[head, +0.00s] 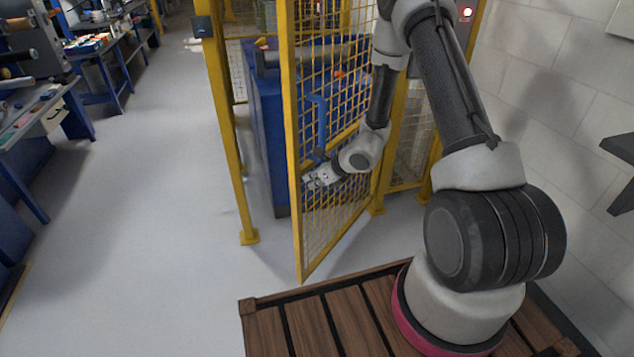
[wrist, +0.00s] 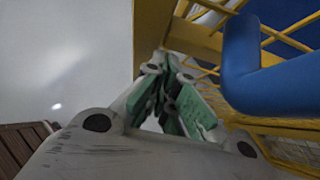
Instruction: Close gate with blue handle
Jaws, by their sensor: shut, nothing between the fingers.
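The gate is a yellow frame with mesh (head: 292,150). It stands ajar in the head view, its free edge swung out towards me and apart from the left post. The blue handle (head: 318,125) is an upright bar near that free edge. In the wrist view the blue handle (wrist: 250,70) is large and close at the right, beside the yellow gate frame (wrist: 200,45). My gripper (head: 310,181) is shut and empty, just below the handle and close to the mesh. Its green-padded fingers show in the wrist view (wrist: 172,90). Whether they touch the gate is unclear.
A yellow post (head: 225,130) with a dark box (head: 202,27) stands left of the gate. A blue machine (head: 265,120) is behind it inside the enclosure. Workbenches (head: 95,60) line the far left. The grey floor between is clear. A white wall is on the right.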

